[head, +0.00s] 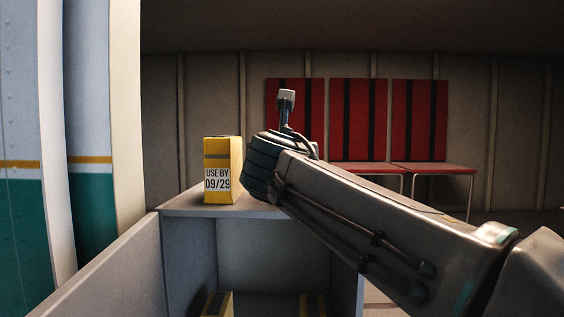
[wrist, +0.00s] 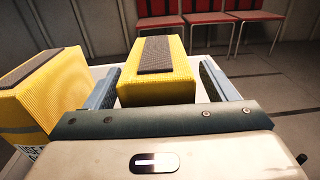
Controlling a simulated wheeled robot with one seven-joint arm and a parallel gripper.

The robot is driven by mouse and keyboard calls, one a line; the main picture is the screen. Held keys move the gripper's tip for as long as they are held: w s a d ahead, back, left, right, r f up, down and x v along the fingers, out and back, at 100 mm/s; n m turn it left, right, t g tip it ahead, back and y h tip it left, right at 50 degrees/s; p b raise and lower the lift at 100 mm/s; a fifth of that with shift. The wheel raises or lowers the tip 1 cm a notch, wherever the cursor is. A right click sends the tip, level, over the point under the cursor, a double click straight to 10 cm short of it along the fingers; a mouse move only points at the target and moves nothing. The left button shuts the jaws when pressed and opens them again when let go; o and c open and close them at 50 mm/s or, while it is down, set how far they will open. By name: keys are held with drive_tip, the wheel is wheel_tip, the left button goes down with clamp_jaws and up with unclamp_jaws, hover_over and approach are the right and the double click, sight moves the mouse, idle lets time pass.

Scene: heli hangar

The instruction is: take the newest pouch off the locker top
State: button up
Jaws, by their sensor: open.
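A yellow pouch (head: 222,168) labelled "USE BY 09/29" stands upright on the left part of the grey locker top (head: 180,207). In the wrist view it is the pouch at the left (wrist: 40,95), its label mostly cut off. A second yellow pouch (wrist: 157,75) with a dark strip stands to its right, its date not visible. My gripper (wrist: 160,72) is open, with one finger on each side of this second pouch. Gaps show beside it. My arm hides this pouch and the fingers in the head view.
Two more yellow items, at left (head: 218,305) and right (head: 313,305), show low inside the open locker. A grey panel (head: 110,270) rises at the locker's left front. Red chairs (head: 390,168) stand by the back wall. A white and teal body (head: 30,180) fills the far left.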

drive_tip(key=shift+w, duration=0.45)
drive_tip(key=c, duration=1.5)
drive_tip(key=shift+r, duration=0.1)
